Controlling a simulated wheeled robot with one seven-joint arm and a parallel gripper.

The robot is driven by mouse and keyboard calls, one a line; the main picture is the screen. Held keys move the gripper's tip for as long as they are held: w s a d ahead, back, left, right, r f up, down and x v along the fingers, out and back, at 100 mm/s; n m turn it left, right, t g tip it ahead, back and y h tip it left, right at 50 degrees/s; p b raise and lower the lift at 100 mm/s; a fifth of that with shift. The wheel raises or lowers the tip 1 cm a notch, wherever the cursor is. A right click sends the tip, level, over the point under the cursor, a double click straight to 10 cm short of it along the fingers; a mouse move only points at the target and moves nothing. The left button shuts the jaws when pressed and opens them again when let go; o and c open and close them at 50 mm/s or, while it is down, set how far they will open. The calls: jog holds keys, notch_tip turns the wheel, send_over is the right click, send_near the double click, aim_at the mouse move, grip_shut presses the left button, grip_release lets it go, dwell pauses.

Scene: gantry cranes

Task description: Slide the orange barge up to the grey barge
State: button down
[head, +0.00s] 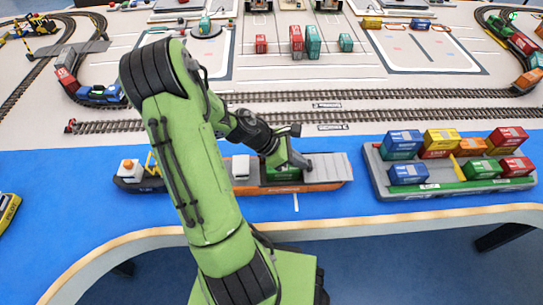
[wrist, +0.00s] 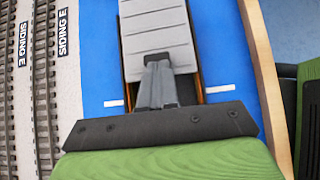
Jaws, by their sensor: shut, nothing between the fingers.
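The orange barge (head: 335,172) floats on the blue water strip in the head view, with an orange hull and a grey deck at its right end. The grey barge (head: 497,186) lies to its right, loaded with several coloured containers; a narrow strip of blue separates the two. My gripper (head: 303,165) is shut and empty, low over the middle of the orange barge. The wrist view shows the closed fingers (wrist: 157,62) at the near edge of its ribbed grey deck (wrist: 158,30). I cannot tell whether they touch it. My arm hides part of the barge's left portion.
A dark-hulled tug (head: 133,178) sits left of the orange barge. A yellow boat (head: 8,208) is at the far left. Railway tracks (head: 390,115) run behind the water, and a curved pale table edge (head: 400,217) bounds it in front.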

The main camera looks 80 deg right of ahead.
jog(key=s, duration=0.2)
jog(key=shift+s+d, duration=0.25)
jog(key=shift+s, duration=0.1)
jog(key=shift+w, duration=0.1)
jog(key=shift+w+p, duration=0.3)
jog(key=shift+w, duration=0.05)
jog(key=w, duration=0.1)
jog(key=w+p, duration=0.1)
jog(key=w+a+r, duration=0.1)
jog(key=w, duration=0.1)
jog(key=shift+p, duration=0.3)
jog(key=p+v, duration=0.2)
jog(key=v, duration=0.6)
jog(key=shift+w+r+p, duration=0.25)
jog(key=shift+p, duration=0.15)
jog(key=shift+s, duration=0.1)
